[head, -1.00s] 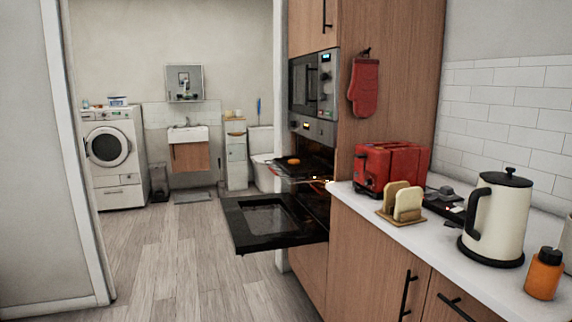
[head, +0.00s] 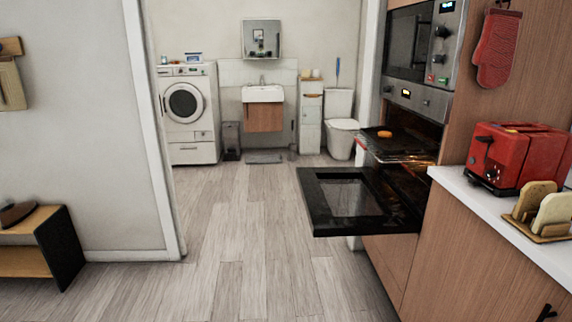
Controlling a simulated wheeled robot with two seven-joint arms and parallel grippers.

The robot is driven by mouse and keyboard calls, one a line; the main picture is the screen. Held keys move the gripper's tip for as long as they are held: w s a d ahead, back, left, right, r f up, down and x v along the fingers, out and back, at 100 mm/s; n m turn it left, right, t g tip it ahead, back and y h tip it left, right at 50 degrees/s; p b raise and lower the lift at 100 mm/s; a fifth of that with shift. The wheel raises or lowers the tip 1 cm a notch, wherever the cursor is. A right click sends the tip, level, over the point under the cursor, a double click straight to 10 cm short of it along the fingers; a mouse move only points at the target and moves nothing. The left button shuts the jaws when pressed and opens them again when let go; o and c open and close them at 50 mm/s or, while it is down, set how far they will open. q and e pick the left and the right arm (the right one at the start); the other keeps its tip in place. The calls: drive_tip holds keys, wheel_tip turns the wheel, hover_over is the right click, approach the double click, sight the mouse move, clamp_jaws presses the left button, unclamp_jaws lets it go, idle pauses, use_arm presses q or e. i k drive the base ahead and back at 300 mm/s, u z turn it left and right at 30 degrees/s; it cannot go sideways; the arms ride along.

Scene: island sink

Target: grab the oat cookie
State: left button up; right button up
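A small orange-brown round thing, which looks like the oat cookie (head: 385,134), lies on a dark oven rack or tray (head: 398,146). The rack sticks out of the open oven, right of the middle in the head view. The oven door (head: 352,200) is folded down flat below the rack. The inside of the oven glows faintly orange. Neither of my grippers shows in the view.
A counter (head: 483,206) with a red toaster (head: 517,155) and a bread holder (head: 540,210) stands at the right. The lowered door juts into the walkway. The wooden floor (head: 235,225) ahead and left is clear. A low shelf (head: 38,243) stands at the left wall.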

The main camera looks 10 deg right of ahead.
sight(386, 135)
drive_tip(key=i, duration=7.15)
drive_tip(key=z, duration=4.05)
drive_tip(key=i, duration=0.4)
drive_tip(key=u, duration=0.1)
